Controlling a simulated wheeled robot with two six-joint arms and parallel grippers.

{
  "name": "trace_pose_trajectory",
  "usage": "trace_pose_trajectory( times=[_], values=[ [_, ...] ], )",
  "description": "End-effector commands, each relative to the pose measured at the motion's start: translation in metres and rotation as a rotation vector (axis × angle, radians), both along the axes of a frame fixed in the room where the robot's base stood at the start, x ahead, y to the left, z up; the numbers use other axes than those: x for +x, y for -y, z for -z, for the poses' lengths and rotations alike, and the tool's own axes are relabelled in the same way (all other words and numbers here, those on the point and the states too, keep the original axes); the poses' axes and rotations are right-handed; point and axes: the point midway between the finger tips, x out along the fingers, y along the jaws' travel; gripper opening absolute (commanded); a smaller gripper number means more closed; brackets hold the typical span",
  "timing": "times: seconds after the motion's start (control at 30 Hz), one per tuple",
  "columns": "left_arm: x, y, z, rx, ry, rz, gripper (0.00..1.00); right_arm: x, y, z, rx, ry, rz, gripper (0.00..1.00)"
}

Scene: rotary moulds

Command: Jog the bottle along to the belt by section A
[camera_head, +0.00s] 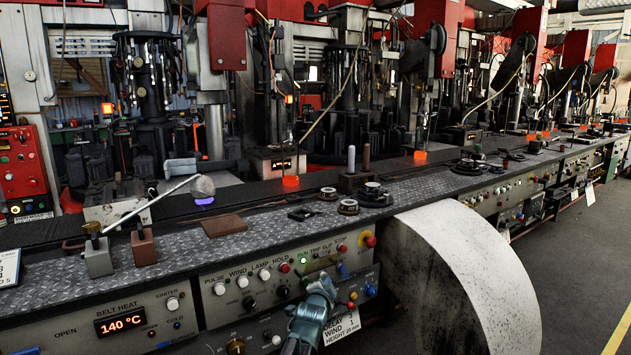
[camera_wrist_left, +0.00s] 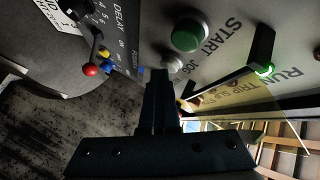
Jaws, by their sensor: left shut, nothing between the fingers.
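My left gripper (camera_head: 321,284) is shut and empty in front of the lower control panel (camera_head: 215,308). In the left wrist view its closed fingertips (camera_wrist_left: 160,78) are just below a pale button (camera_wrist_left: 172,62) beside the word JOG. I cannot tell if they touch it. A green START button (camera_wrist_left: 190,35) is above. An orange glowing piece (camera_head: 290,181) stands at the edge of the dark belt (camera_head: 255,196), below a mould section. It may be the bottle, but its shape is too small to tell. The section letters cannot be read. My right gripper is not in view.
A red-knobbed lever (camera_wrist_left: 91,70) is left of the fingers. A large pale drum-like cover (camera_head: 470,270) bulges out right of the panel. The patterned metal ledge (camera_head: 240,240) holds blocks and rings. The floor (camera_head: 590,250) at the right is clear.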

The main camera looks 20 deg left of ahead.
Motion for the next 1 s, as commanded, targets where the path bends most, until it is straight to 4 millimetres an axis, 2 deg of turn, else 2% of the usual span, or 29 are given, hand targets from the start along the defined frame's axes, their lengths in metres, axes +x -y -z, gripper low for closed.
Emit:
trace_pose_trajectory(
  times=[0.37,1.0],
  values=[
    [0.0072,-0.01,-0.0004,0.001,0.001,-0.003,0.0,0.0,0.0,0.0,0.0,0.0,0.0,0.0],
    [0.0033,-0.0077,0.0002,0.001,0.001,-0.005,0.0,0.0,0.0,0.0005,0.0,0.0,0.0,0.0]
  ],
)
